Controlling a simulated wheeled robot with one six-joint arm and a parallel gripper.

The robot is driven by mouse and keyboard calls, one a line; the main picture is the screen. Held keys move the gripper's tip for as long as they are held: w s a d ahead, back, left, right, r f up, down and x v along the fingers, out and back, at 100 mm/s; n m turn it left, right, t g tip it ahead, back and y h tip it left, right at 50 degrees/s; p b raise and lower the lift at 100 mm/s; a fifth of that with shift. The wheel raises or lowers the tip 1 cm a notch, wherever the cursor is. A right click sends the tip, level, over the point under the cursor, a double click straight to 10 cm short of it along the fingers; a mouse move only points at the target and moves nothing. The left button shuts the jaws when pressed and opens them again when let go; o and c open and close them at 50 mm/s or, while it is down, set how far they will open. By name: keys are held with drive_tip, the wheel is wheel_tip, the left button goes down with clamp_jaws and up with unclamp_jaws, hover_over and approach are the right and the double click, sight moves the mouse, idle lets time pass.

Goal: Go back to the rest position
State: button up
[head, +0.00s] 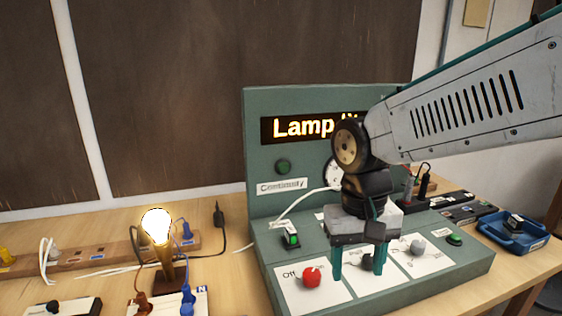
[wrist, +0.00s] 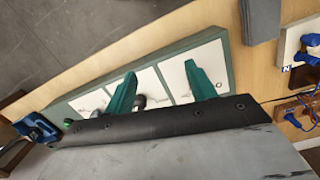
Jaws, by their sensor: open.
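My gripper (head: 359,266) hangs over the sloped front of the green test panel (head: 262,130), its two teal fingers pointing down and apart with nothing held. In the wrist view my gripper (wrist: 160,71) is also open, with white panel labels beyond the fingers. A black knob (head: 367,262) shows between the fingers in the head view; I cannot tell whether they touch it. The red knob (head: 311,277) stands left of the fingers, by the "Off" label, and a grey knob (head: 417,247) right. The lit bulb (head: 157,226) glows on its stand. The panel display (head: 292,128) reads "Lamp", the rest hidden by my arm.
A blue tray (head: 515,238) and dark boxes sit on the table at right. Wooden blocks with blue and red plugs (head: 187,296) stand around the lamp at left. Cables lie across the wooden table (head: 236,282). The upright panel rises behind my gripper.

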drive_tip(key=s+d+r+t, duration=0.2)
drive_tip(key=s+d, duration=1)
drive_tip(key=d, duration=0.1)
drive_tip(key=shift+s+r+m, duration=0.25)
drive_tip(key=shift+r+m, duration=0.05)
drive_tip(key=shift+m, duration=0.1)
drive_tip(key=shift+d, duration=0.15)
